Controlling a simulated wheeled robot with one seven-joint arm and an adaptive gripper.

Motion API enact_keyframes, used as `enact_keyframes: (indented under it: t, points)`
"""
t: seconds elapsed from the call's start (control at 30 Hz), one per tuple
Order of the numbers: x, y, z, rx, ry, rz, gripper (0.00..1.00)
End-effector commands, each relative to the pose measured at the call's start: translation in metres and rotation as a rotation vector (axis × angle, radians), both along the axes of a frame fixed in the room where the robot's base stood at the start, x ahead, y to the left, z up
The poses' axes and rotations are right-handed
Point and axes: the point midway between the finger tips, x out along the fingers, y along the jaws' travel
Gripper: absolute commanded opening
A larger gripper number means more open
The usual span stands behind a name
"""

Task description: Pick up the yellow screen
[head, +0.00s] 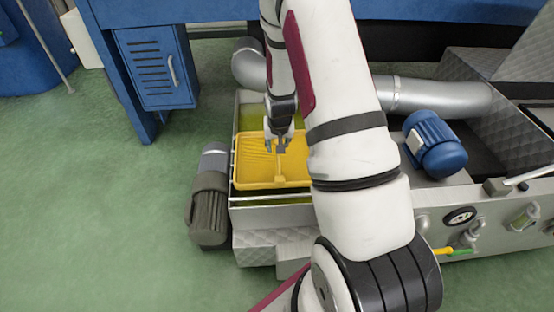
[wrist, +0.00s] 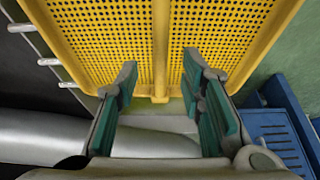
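The yellow screen (head: 258,170) is a perforated tray-like panel with a raised rim. It lies over the open tank of the machine in the head view, partly hidden by my arm. In the wrist view the yellow screen (wrist: 110,40) fills the upper part, with a solid rib (wrist: 160,50) running down its middle. My gripper (head: 279,145) is above the screen in the head view. In the wrist view my gripper (wrist: 165,90) is open, its green-padded fingers on either side of the rib's line. I cannot tell whether the fingers touch the screen.
The metal tank (head: 270,216) surrounds the screen. A silver pipe (head: 430,96) and a blue motor (head: 435,143) are to the right. A grey motor (head: 209,208) stands at the tank's left side. A blue cabinet (head: 157,68) is behind left. The green floor (head: 90,210) at left is clear.

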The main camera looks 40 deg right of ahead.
Motion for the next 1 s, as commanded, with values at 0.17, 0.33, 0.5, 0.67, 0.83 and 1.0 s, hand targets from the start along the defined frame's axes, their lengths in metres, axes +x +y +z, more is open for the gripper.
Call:
enact_keyframes:
  t: [0.17,0.33,0.5,0.67,0.83,1.0]
  points:
    - [0.010,-0.006,-0.023,0.001,0.002,0.000,0.36]
    - [0.017,-0.011,-0.042,0.001,0.003,0.001,0.36]
    - [0.018,-0.012,-0.042,0.000,0.002,0.001,0.36]
    - [0.018,-0.012,-0.042,0.000,0.002,0.001,0.15]
    - [0.018,-0.012,-0.042,0.000,0.002,0.000,0.00]
    - [0.019,-0.012,-0.041,-0.001,0.000,0.000,0.00]
